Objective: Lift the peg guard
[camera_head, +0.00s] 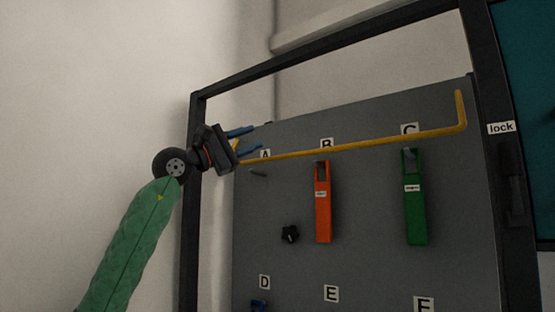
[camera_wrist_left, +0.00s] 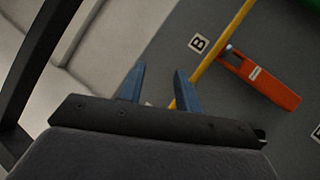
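The peg guard is a yellow bar (camera_head: 365,142) that runs across the grey board in front of the top row of pegs. Its right end bends upward. My left gripper (camera_head: 252,141) is at the bar's left end, near the label A, with its blue fingers apart. In the left wrist view the bar (camera_wrist_left: 220,48) runs down toward the fingers (camera_wrist_left: 160,90) and passes behind or beside the right finger. I cannot tell whether they touch. My right gripper is not in view.
An orange tool (camera_head: 322,205) hangs under label B and a green tool (camera_head: 415,200) under label C. A bare peg (camera_head: 258,174) and a black knob (camera_head: 290,234) are on the grey board (camera_head: 370,270). A dark frame (camera_head: 188,230) surrounds it.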

